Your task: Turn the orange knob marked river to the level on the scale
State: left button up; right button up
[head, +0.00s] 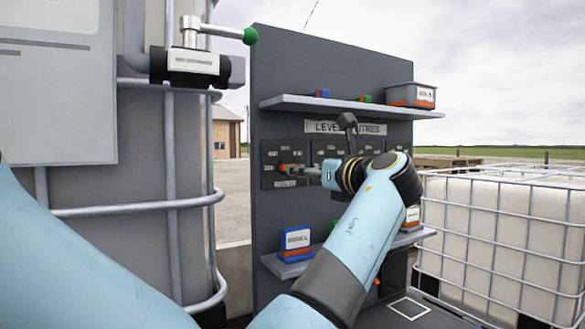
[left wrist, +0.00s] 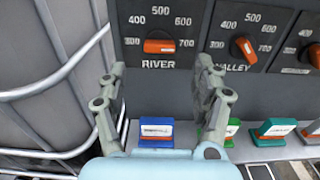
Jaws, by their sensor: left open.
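The orange knob (left wrist: 159,46) above the label RIVER shows in the left wrist view as a nearly level bar on a dark plate. I cannot tell which end is the pointer. My left gripper (left wrist: 160,78) is open, with one finger on each side of the knob and a gap to both. In the head view the left gripper (head: 292,170) reaches the panel at the leftmost plate, largely hiding the knob. My right gripper is not in view.
An orange knob labelled VALLEY (left wrist: 244,50) and another dial sit to the right. A lower shelf holds a blue box (left wrist: 156,133) and green ones. An upper shelf (head: 335,106) juts out above.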

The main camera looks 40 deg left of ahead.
pick_arm(q)
jog(key=p+x, duration=0.1)
jog(key=x, duration=0.6)
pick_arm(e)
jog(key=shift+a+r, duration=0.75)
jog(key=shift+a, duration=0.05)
pick_arm(q)
jog(key=shift+a+f, duration=0.1)
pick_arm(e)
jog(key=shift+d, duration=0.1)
pick_arm(q)
jog(key=c, duration=1.2)
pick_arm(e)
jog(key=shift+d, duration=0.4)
